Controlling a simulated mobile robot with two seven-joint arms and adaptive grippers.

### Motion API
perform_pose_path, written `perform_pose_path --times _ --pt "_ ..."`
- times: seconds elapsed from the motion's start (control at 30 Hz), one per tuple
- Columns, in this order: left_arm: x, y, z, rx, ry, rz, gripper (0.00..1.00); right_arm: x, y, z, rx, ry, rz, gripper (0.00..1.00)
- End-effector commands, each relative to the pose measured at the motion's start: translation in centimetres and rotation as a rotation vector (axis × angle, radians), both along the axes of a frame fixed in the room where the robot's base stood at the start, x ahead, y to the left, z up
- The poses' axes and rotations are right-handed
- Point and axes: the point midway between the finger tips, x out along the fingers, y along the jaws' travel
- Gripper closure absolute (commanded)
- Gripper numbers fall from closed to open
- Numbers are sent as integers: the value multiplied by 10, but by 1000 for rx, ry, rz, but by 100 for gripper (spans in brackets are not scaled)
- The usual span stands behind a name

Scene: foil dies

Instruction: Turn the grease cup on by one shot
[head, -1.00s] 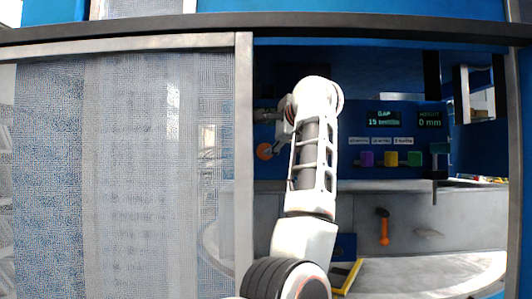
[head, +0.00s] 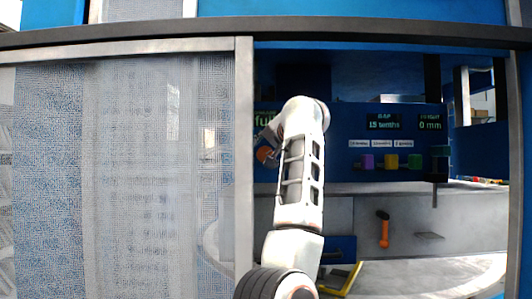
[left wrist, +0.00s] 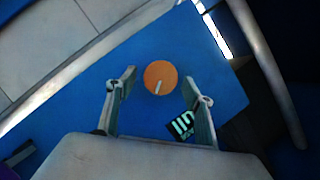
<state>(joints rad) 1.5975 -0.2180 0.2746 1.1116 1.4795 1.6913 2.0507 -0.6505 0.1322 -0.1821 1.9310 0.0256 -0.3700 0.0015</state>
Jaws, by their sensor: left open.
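The grease cup is an orange round cap (left wrist: 160,77) with a short white mark, on a blue panel in the left wrist view. In the head view its orange cap (head: 264,154) shows beside my left gripper, partly covered. My left gripper (left wrist: 159,85) is open, with one finger on each side of the cap in the picture. Whether the fingers touch it, I cannot tell. A small dark display (left wrist: 180,125) with pale green characters is below the cap. In the head view this display (head: 265,121) reads "full", partly cut off by my arm. My right gripper is not in view.
A mesh sliding door (head: 150,180) closes the left side, and its frame post (head: 244,160) stands close to my arm. Right of my arm are a "GAP 15 tenths" display (head: 385,123), purple, yellow and green buttons (head: 391,161), and an orange-handled hammer (head: 384,230).

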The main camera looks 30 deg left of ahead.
Motion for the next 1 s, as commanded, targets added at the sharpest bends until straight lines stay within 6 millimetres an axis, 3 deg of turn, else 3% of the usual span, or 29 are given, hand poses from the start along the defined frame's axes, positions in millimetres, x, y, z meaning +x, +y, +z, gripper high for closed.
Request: perform_pose_path --times 0.2,0.5,0.67,1.0 --pt "12 15 -5 1 1 0 48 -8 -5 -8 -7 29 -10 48" --pt "14 16 -6 0 1 -2 48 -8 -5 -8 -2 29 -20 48" --pt "14 16 -6 1 0 -1 87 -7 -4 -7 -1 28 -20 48" --pt "14 16 -6 26 16 0 87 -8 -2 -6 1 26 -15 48"
